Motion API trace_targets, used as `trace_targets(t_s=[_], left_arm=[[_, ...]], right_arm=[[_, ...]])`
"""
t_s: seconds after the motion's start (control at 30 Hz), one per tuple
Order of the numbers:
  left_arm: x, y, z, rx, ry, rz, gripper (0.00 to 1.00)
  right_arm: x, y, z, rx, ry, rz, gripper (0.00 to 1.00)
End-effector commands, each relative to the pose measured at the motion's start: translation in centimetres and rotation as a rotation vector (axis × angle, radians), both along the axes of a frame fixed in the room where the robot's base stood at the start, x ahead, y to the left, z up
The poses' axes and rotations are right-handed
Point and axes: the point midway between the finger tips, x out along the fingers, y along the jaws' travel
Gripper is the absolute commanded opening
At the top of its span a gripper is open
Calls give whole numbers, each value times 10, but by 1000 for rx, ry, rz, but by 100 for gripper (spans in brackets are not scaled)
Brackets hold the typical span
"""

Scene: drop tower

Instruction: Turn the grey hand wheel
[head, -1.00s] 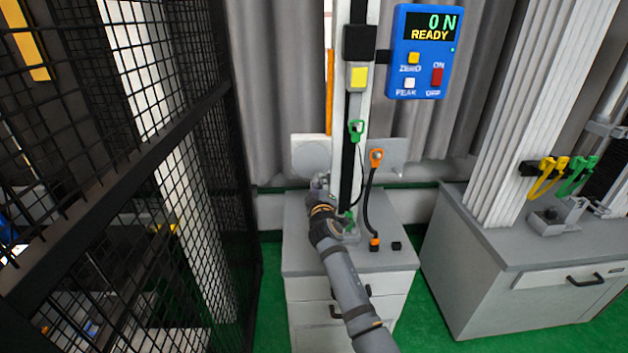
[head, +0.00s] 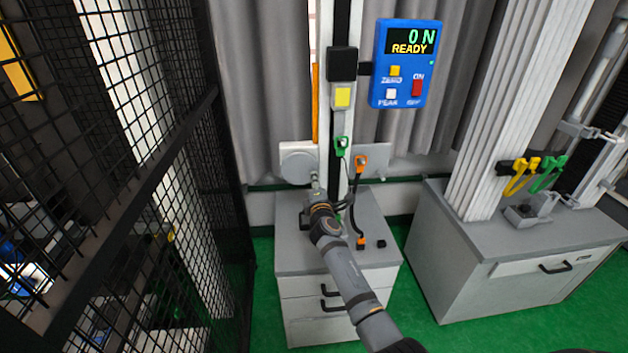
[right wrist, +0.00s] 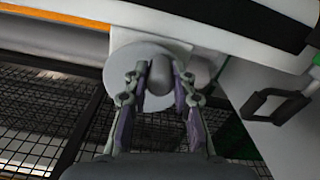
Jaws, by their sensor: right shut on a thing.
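The grey hand wheel (head: 298,166) is a round disc low on the left of the upright tower column. In the right wrist view the wheel (right wrist: 135,62) faces me, with a rounded grey knob (right wrist: 160,78) standing out from it. My right gripper (head: 316,180) is at the lower right part of the wheel. In the right wrist view its two fingers (right wrist: 160,76) are on either side of the knob, shut on it. The fingers hide part of the wheel. My left gripper is not in view.
A grey cabinet (head: 290,255) stands under the tower, with black cables and an orange clip (head: 361,163) right of the wheel. A blue display (head: 405,62) reads 0 N, READY. A black mesh fence (head: 175,150) stands close on the left.

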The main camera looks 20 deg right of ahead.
Motion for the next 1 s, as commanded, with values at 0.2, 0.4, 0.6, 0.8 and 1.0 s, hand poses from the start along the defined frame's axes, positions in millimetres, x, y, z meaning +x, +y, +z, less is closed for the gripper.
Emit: trace_targets(t_s=[0.2, 0.4, 0.6, 0.8, 1.0], left_arm=[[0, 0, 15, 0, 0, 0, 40], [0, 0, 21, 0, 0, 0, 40], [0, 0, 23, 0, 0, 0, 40], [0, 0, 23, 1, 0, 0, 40], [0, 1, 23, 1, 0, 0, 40]], right_arm=[[0, -1, 12, -135, 35, 1, 0], [0, -1, 15, -211, 56, 1, 0], [0, -1, 16, -248, 65, 0, 0], [0, -1, 16, -254, 67, 0, 0], [1, -1, 16, -253, 67, 0, 0]])
